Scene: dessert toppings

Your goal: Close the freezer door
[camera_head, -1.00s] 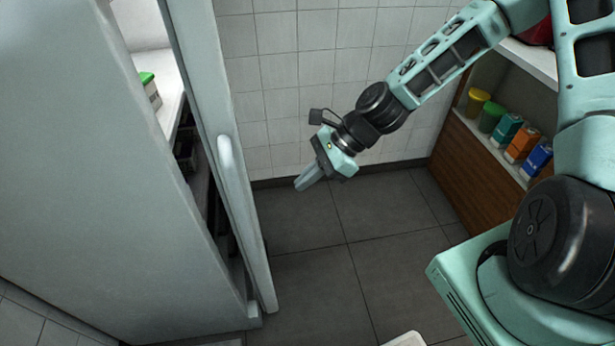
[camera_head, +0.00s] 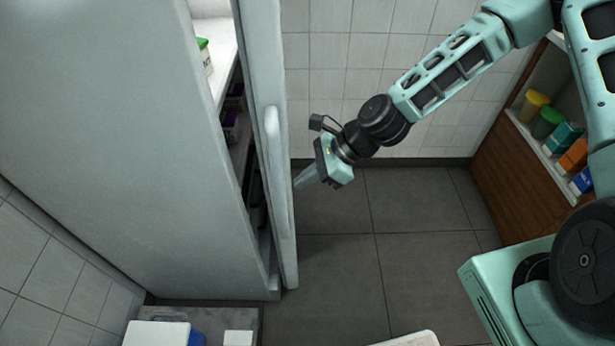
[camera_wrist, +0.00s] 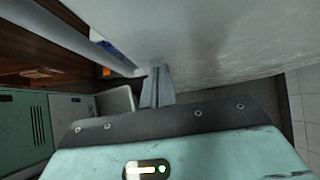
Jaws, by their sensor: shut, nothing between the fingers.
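The freezer (camera_head: 130,130) is a tall light grey cabinet on the left in the head view. Its freezer door (camera_head: 266,60) stands ajar, with a gap showing shelves inside. A long vertical handle (camera_head: 273,150) is on the door's outer face. My gripper (camera_head: 303,180) is shut and empty, pointing left, with its fingertips very near the door's outer side beside the handle; I cannot tell whether they touch. In the wrist view the shut fingers (camera_wrist: 156,86) show against a large pale surface (camera_wrist: 220,40), which seems to be the door.
A green-lidded tub (camera_head: 204,57) and dark purple items (camera_head: 231,125) sit inside the freezer. A wooden shelf unit (camera_head: 512,170) with coloured containers stands at the right. A white and blue box (camera_head: 160,333) is at the lower left. The tiled floor (camera_head: 340,265) between is clear.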

